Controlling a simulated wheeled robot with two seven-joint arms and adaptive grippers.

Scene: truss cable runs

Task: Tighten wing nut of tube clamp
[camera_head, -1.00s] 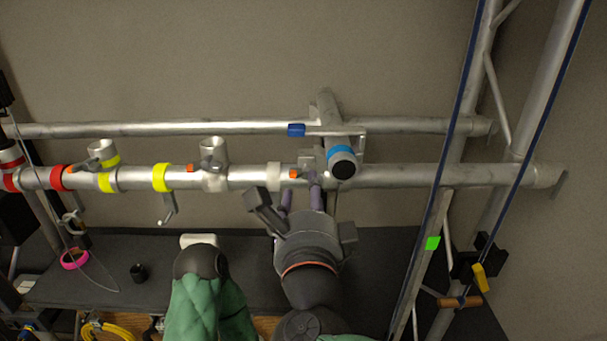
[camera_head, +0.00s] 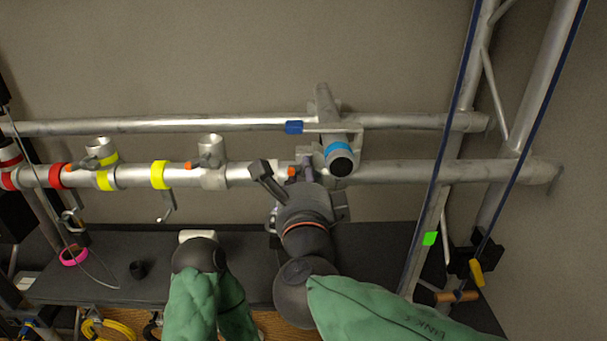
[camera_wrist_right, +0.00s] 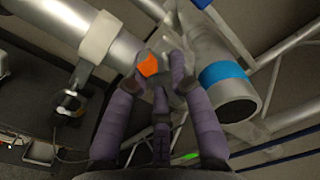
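The tube clamp (camera_wrist_right: 178,45) sits on the long silver tube, beside the blue-banded tube end (camera_wrist_right: 228,84). Its orange-tipped wing nut (camera_wrist_right: 148,65) shows between my right gripper's purple fingers (camera_wrist_right: 160,72) in the right wrist view. One fingertip lies close against the orange tip; I cannot tell whether the fingers press on it. In the head view my right gripper (camera_head: 306,174) reaches up to the tube, and the orange tip (camera_head: 292,172) shows just left of the fingers. The gripper body hides part of the clamp.
More clamps with red and yellow bands (camera_head: 160,174) sit along the tube to the left. A second tube (camera_head: 180,125) runs behind. Truss posts with dark blue cables (camera_head: 450,130) stand at right. A dark table (camera_head: 110,270) lies below, holding a pink ring (camera_head: 74,256).

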